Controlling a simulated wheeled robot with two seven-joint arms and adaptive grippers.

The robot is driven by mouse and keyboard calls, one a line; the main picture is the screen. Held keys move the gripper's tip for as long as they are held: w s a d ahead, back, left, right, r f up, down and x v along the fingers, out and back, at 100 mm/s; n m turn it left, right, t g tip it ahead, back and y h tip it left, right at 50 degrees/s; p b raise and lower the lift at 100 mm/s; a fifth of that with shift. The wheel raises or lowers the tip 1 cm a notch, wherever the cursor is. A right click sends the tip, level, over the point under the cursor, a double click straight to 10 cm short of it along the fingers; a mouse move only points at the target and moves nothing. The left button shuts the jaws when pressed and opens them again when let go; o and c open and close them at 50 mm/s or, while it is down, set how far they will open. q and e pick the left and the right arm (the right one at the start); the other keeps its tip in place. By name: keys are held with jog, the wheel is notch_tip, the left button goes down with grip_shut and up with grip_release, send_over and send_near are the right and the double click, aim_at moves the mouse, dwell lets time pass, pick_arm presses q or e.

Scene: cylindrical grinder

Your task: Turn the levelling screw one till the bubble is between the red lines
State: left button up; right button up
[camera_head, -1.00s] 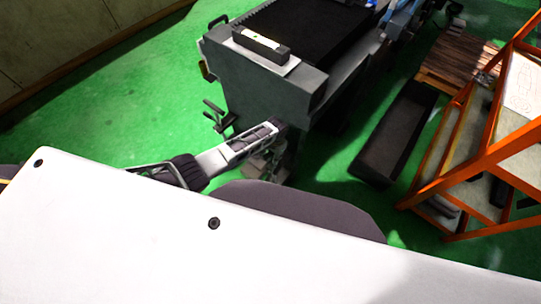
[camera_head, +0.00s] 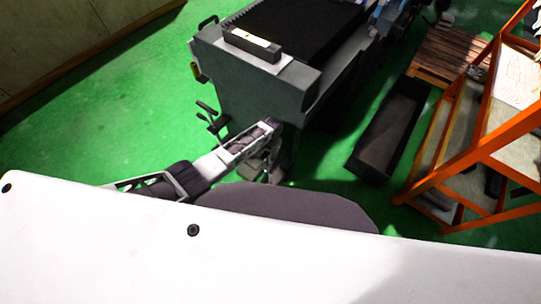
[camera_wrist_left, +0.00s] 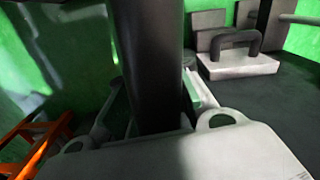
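The spirit level (camera_head: 252,42) lies on a pale plate on top of the near end of the grey grinder (camera_head: 250,90). Its bubble is too small to read. My left arm reaches from the left to the low front of the grinder, and my left gripper (camera_head: 262,165) is low beside it, partly hidden. In the left wrist view, a thick dark upright cylinder (camera_wrist_left: 150,60) stands between the gripper's two pale fingers (camera_wrist_left: 155,100). I cannot tell whether they touch it or whether it is the levelling screw. My right gripper is not in view.
Dark bar handles (camera_head: 212,120) stick out at the grinder's left side. A long dark open bin (camera_head: 385,135) and a wooden pallet (camera_head: 445,55) are to its right. An orange rack (camera_head: 480,150) stands at the right. Green floor (camera_head: 120,110) is clear at the left.

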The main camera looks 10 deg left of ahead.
pick_arm(q)
jog(key=o, duration=0.3)
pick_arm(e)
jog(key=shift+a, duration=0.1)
pick_arm(q)
jog(key=shift+r, duration=0.1)
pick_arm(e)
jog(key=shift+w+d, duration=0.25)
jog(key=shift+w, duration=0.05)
pick_arm(q)
jog(key=shift+r, duration=0.1)
jog(key=shift+r, duration=5.8)
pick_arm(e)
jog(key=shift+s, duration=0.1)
pick_arm(q)
jog(key=shift+s, duration=0.1)
